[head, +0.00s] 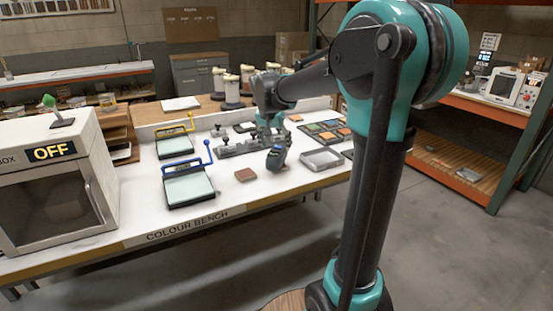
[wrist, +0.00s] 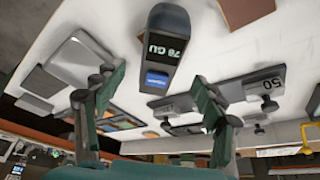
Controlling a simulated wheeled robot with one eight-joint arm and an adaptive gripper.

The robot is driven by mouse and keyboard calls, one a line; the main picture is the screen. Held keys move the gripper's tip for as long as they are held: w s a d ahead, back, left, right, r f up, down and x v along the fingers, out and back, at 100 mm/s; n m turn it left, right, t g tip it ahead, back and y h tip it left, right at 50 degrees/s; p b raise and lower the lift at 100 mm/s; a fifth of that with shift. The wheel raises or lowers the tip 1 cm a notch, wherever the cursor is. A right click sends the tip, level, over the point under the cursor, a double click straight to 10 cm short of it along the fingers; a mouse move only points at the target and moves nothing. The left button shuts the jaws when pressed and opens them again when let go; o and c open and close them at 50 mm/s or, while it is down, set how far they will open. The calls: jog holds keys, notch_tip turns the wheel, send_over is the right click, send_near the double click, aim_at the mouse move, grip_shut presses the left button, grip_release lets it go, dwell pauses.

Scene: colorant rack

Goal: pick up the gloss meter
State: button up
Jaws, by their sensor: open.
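The gloss meter (head: 277,157) is a dark, rounded handheld device on the white bench, in the head view near the bench's middle. In the wrist view the gloss meter (wrist: 167,45) shows a lit display reading about 70 GU and a blue label. My gripper (wrist: 160,80) is open, with one teal and dark finger on each side of the picture. The meter lies between and beyond the fingertips, and I see no contact.
A metal tray (head: 322,160) and a brown tile (head: 245,174) lie close to the meter. A grey fixture (head: 232,149) stands to its left, with a blue-handled panel (head: 188,187) farther left. Colour samples (head: 330,131) lie behind right. The bench's front strip is clear.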

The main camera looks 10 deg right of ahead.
aim_at(276, 151)
jog(key=shift+x, duration=3.3)
jog(key=shift+s, duration=0.15)
jog(key=shift+c, duration=0.4)
grip_shut()
jog(key=shift+r, duration=0.1)
notch_tip(276, 151, up, 20)
